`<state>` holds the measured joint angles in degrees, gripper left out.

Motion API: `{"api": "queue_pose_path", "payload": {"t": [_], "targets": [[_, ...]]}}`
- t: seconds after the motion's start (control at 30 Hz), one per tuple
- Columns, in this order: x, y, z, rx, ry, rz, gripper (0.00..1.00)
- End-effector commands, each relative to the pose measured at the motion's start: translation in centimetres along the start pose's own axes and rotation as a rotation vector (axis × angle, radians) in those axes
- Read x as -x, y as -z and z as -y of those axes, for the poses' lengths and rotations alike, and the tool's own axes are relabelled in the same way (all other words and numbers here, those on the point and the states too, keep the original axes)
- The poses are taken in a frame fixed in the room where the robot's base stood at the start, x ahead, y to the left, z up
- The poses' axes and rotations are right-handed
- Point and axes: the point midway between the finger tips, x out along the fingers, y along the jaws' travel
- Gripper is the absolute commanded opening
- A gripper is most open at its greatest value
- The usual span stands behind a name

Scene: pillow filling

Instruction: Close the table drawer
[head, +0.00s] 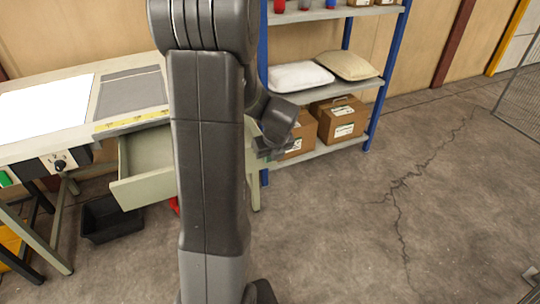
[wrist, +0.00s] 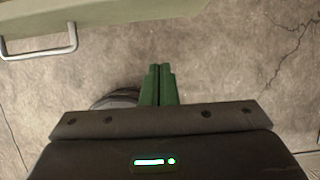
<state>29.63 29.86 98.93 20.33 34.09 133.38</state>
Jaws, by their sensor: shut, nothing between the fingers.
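The table drawer (head: 147,178) is pulled out from under the table, its pale green front panel facing the open floor. My dark arm hides its right part in the head view. The wrist view shows a pale green panel edge (wrist: 120,18) along the top left, with a metal bar handle (wrist: 38,52) on it. My gripper (wrist: 158,70) has its green fingers pressed together with nothing between them. The fingertips point toward the panel, and bare floor shows between them and it. They appear apart from the panel and handle.
The table (head: 50,140) holds a white sheet and a grey mat. A black bin (head: 108,218) stands on the floor under the drawer. A blue-framed shelf (head: 385,75) with pillows and cardboard boxes (head: 340,120) stands behind my arm.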

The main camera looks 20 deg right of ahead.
Motion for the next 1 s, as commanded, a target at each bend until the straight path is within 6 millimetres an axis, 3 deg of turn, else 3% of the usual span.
{"api": "queue_pose_path", "payload": {"t": [0.1,0.33,0.4,0.6,1.0], "targets": [[-2.8,0.2,0.0,0.001,-0.002,-0.004,0.00],[-7.0,0.1,0.0,0.003,-0.001,-0.002,0.00],[-7.0,-1.5,0.0,0.006,0.001,0.002,0.00],[-7.8,-3.3,0.0,0.003,0.000,-0.001,0.00],[-7.9,-3.7,0.0,0.003,0.001,0.000,0.00]]}}
